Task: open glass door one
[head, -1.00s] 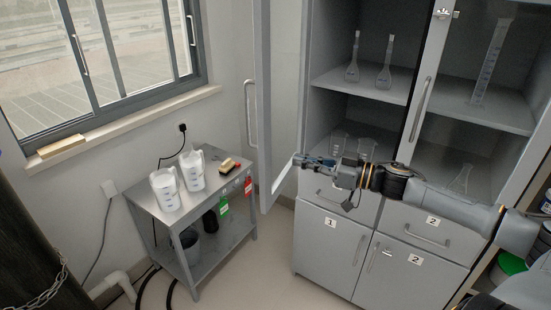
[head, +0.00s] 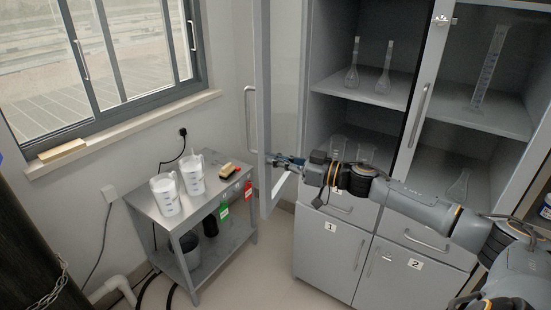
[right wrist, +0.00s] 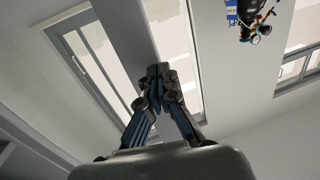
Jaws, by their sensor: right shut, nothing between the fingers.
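Glass door one (head: 261,100) has a grey frame and a long handle (head: 248,118). In the head view it stands swung out wide to the left of the grey cabinet, with the left compartment exposed. My right gripper (head: 270,160) is shut and empty, at the lower part of the door's frame on the inner side. I cannot tell whether it touches the frame. In the right wrist view the shut fingertips (right wrist: 160,72) meet in front of a grey upright strip that looks like the door frame. My left gripper is not in view.
Glass flasks (head: 352,78) stand on the left compartment's shelf. A second glass door (head: 424,100) on the right is closed. A metal side table (head: 150,200) with two white jugs (head: 166,194) and a brush stands left of the door. A window is above it.

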